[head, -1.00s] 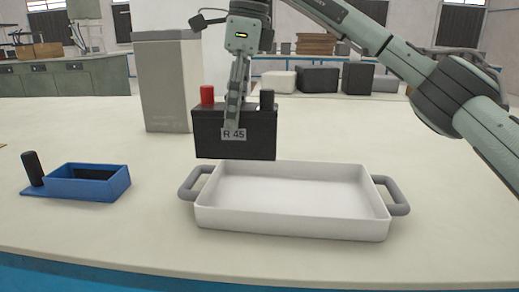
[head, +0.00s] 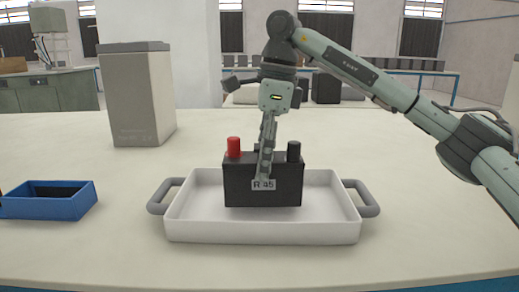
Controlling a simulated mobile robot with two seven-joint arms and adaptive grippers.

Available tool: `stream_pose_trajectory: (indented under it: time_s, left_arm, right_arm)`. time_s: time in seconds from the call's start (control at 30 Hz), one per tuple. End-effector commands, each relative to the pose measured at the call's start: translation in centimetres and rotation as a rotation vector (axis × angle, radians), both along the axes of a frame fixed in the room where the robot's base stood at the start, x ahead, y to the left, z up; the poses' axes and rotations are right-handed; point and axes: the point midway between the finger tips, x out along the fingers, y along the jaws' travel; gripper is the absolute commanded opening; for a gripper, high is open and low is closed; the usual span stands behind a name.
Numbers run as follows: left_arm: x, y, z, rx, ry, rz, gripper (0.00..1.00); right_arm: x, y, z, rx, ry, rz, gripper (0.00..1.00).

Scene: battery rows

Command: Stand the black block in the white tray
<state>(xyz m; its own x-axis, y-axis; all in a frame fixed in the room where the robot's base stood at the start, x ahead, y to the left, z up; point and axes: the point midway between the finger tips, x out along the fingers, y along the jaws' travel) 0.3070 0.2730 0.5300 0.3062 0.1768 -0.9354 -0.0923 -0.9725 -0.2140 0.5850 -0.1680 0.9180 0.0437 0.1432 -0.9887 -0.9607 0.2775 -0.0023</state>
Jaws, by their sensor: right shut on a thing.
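The black block (head: 240,187), with a red post, a black post and an "R 45" label, is upright over the white tray (head: 260,232). Its lower edge is inside the tray's outline, in front of the back wall. I cannot tell whether it touches the tray floor. My right gripper (head: 265,172) points down and is shut on the block at its middle, between the two posts. The tray has a grey handle at each end. My left gripper is not in view.
A blue open box (head: 62,207) is at the left on the table. A tall grey box (head: 137,97) stands behind the tray at the left. The table (head: 440,210) is clear to the right of the tray and in front of it.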

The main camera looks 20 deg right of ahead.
Motion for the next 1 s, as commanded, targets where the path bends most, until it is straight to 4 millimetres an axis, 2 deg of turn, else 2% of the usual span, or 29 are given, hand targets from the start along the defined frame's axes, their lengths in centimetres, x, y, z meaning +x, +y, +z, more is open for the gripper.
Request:
stream_pose_trajectory:
  time_s: [0.17,0.6,0.63,0.8,1.0]
  left_arm:
    - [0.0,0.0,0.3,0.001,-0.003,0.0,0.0]
    - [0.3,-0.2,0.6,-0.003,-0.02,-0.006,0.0]
    - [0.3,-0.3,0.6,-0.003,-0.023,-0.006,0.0]
    - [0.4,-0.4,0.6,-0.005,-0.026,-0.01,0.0]
    - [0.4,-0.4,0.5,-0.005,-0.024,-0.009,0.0]
  right_arm:
    - [0.0,0.0,-1.7,0.002,-0.006,0.0,0.0]
    - [0.0,0.1,-2.0,0.004,-0.008,0.0,0.0]
    - [0.0,0.0,-2.3,0.0,-0.001,0.0,0.58]
    - [0.0,0.0,-2.3,0.0,-0.001,0.0,0.76]
    - [0.0,0.0,-2.3,0.0,-0.001,0.0,0.76]
